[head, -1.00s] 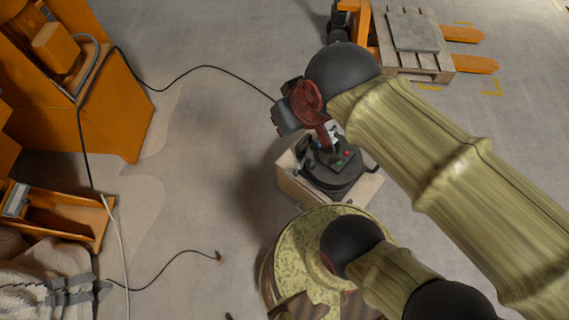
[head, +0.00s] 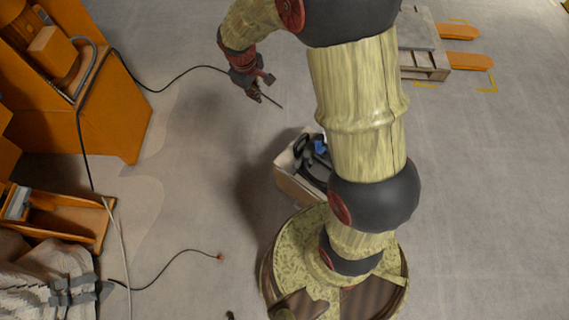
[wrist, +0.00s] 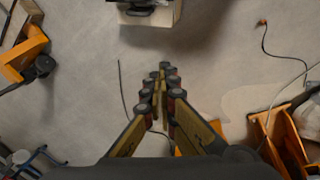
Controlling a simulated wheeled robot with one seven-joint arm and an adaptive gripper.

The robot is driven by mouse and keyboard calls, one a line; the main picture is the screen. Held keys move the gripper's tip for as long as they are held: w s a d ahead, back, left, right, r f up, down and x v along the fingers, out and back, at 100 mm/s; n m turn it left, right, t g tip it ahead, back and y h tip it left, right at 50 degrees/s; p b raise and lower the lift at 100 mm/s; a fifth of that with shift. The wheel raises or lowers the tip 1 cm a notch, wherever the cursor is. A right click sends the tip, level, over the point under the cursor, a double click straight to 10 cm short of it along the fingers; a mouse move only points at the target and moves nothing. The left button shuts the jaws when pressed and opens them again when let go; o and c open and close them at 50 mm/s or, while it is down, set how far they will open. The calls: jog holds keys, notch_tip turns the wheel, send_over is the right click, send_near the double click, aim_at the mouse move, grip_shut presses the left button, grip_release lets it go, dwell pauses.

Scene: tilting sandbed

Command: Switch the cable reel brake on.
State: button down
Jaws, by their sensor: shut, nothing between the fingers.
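The black cable reel (head: 312,158) sits on a pale box (head: 298,187) in the middle of the head view. A blue part (head: 320,147) shows on it. My arm covers its right side, and I cannot make out the brake or its position. In the wrist view only a dark lower part of the reel (wrist: 145,9) shows at the top edge, on the box (wrist: 150,19). My gripper (head: 256,94) is up and to the left of the reel in the head view, apart from it. In the wrist view my gripper (wrist: 164,78) has its fingers together, empty.
An orange machine (head: 115,110) stands at the left, with a black cable (head: 185,73) running from it towards my gripper. A loose cable end (head: 220,257) lies on the floor. A pallet (head: 425,60) on orange forks stands at the back right. Floor left of the box is clear.

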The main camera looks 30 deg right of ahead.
aim_at(293, 169)
jog(key=w+d+f+n+g, duration=0.1)
jog(key=w+f, duration=0.1)
jog(key=f, duration=0.7)
jog(key=w+d+f+n+g, duration=0.1)
jog(key=f+n, duration=0.1)
jog(key=f, duration=0.7)
jog(key=s+f+n+p, duration=0.1)
jog(key=s+f, duration=0.1)
jog(key=f, duration=0.8)
jog(key=s+f+n+g, duration=0.1)
jog(key=s+f, duration=0.1)
jog(key=f, duration=0.9)
jog(key=shift+s+p, duration=0.3)
jog(key=shift+p, duration=0.05)
jog(key=shift+d+f, duration=0.1)
jog(key=shift+d, duration=0.05)
jog(key=s+d+f+b, duration=0.4)
jog(key=d+f, duration=0.1)
jog(key=f, duration=0.4)
jog(key=shift+f, duration=0.25)
jog(key=shift+b, duration=0.3)
